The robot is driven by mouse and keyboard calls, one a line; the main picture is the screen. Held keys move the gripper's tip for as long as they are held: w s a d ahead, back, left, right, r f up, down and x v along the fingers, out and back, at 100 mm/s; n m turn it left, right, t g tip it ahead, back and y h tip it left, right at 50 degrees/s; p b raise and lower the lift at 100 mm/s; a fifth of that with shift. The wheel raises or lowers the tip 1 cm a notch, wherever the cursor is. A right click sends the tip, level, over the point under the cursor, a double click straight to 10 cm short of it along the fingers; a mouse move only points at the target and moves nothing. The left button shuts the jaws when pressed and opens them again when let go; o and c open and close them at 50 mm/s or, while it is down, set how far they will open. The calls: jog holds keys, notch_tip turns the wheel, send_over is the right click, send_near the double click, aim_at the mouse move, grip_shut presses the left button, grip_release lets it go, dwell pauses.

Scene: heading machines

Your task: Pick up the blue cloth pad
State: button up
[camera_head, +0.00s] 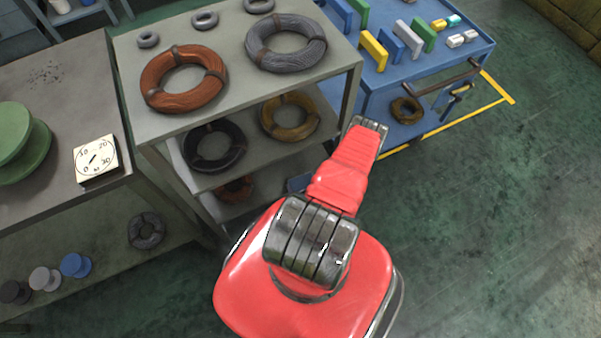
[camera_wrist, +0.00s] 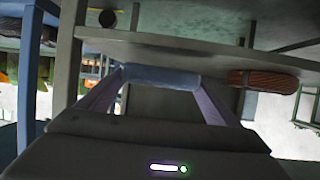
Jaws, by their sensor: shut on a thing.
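The blue cloth pad (camera_wrist: 162,76) spans the gap between the two lilac fingers of my gripper (camera_wrist: 160,80) in the wrist view. The gripper is shut on it, with one finger at each end. In the head view a small part of the blue pad (camera_head: 299,183) shows at the bottom shelf of the grey rack, left of my red arm. My gripper is hidden behind the arm there. I cannot tell whether the pad touches the shelf.
A copper-brown coil (camera_wrist: 263,81) lies beside the pad; it also shows in the head view (camera_head: 235,190). The grey rack (camera_head: 270,92) has more coils above and a leg close to my arm. A blue table (camera_head: 375,105) stands right of it. Open floor lies right.

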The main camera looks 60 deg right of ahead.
jog(key=shift+s+a, duration=0.65)
jog(key=shift+s, duration=0.35)
